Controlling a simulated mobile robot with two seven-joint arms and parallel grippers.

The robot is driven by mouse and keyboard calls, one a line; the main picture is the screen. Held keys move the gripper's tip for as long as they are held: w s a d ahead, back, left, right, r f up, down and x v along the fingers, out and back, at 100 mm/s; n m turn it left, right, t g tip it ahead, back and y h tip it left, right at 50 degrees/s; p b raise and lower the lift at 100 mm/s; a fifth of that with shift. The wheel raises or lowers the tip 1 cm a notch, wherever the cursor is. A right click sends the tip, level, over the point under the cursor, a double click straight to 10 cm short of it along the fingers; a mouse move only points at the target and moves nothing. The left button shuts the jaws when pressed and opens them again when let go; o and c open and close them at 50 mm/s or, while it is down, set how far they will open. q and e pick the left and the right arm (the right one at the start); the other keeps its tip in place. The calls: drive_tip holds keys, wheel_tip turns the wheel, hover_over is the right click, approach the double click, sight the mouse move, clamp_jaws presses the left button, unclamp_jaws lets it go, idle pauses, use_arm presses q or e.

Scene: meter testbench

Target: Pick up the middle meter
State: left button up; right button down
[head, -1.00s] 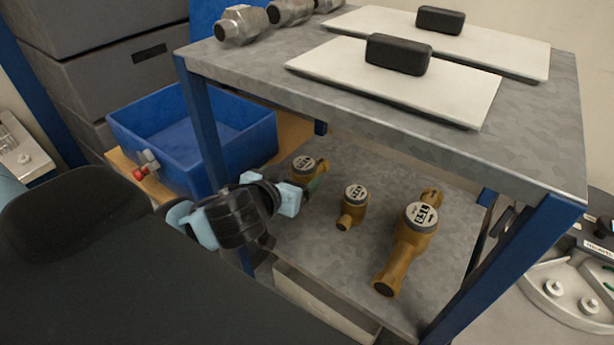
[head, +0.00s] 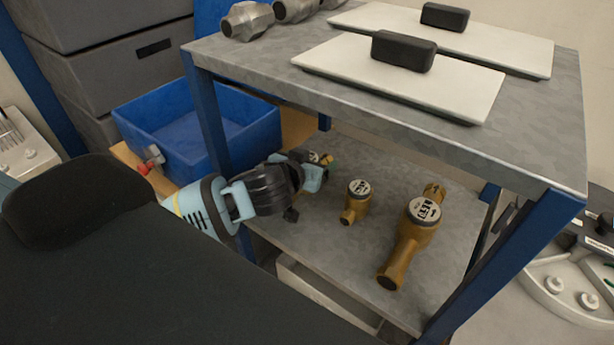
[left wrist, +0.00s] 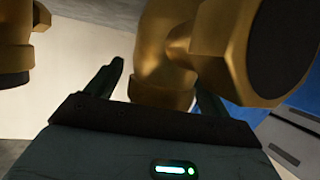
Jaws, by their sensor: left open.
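Three brass meters with round white-faced dials lie on the lower grey shelf in the head view. The middle meter (head: 356,200) is the small one. The left meter (head: 322,159) is partly hidden behind my left gripper (head: 305,192). The right meter (head: 414,232) is longer. My left gripper is open, left of the middle meter and beside the left one, with a gap to the middle meter. In the left wrist view, a brass body (left wrist: 165,70) shows between and beyond the open fingers (left wrist: 160,88); I cannot tell which meter it is. My right gripper is out of view.
The table's upper shelf (head: 440,110) overhangs the meters and carries white plates with black blocks. A blue leg (head: 505,260) stands at the front right, another at the left. A blue bin (head: 245,110) sits to the left. Bare shelf lies between the meters.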

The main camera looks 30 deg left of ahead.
use_arm(q)
drive_tip(key=c, duration=1.5)
drive_tip(key=shift+c, duration=0.5)
drive_tip(key=shift+w+r, duration=0.15)
drive_tip(key=shift+r, duration=0.05)
